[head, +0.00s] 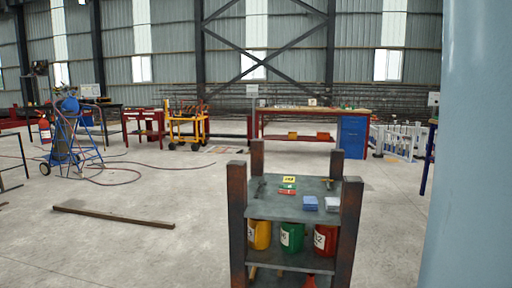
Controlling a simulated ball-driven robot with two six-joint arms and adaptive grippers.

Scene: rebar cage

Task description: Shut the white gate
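No white gate can be made out for certain. A low white structure of upright bars (402,140) stands far off at the right, beside the blue cabinet. It is too small to tell whether it is a gate, or whether it is open or shut. Neither of my grippers is in view.
A dark metal stand (290,208) with a shelf of coloured buckets is close in front. A pale blue upright surface (478,150) fills the right edge. A beam (112,214) lies on the floor at left. A blue cylinder cart (70,135) trails hoses. A workbench (310,112) stands behind.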

